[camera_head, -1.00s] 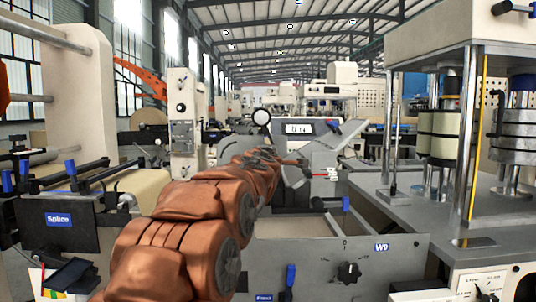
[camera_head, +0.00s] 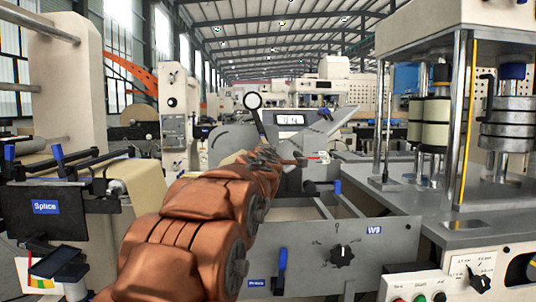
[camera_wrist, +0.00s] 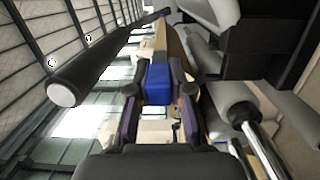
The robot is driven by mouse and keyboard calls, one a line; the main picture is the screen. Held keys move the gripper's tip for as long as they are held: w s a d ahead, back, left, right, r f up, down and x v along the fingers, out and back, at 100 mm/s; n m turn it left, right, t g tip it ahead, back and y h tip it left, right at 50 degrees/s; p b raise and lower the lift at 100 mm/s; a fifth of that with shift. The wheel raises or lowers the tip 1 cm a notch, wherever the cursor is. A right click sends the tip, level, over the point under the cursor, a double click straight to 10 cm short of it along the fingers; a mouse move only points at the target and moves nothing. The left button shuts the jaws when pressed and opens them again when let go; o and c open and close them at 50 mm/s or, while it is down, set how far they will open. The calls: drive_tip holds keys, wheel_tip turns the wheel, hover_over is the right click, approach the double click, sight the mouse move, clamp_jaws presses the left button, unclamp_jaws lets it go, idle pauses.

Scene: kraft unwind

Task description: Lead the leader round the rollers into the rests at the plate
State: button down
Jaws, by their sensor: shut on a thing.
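In the wrist view my gripper (camera_wrist: 158,105) is shut on a blue tab at the end of the leader (camera_wrist: 157,85). The tan strip of the leader runs away from the tab toward the top of the picture. A black roller (camera_wrist: 105,62) with a pale end face lies to the left of the fingers. A grey roller (camera_wrist: 232,98) on a shiny shaft lies to their right. Both look apart from the fingers. In the head view my brown-covered arm hides the gripper and the leader. I cannot make out the rests at the plate.
A dark panel marked Splice (camera_head: 45,207) stands at left, beside a tan web (camera_head: 140,185). A grey cabinet front marked W9 (camera_head: 374,230) is right of my arm, below a lit display (camera_head: 289,120). A press with steel columns (camera_head: 462,120) fills the right.

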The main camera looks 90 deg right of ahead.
drive_tip(key=shift+f, duration=0.15)
drive_tip(key=shift+f+b, duration=1.15)
drive_tip(key=shift+b, duration=0.15)
drive_tip(key=shift+f, duration=0.2)
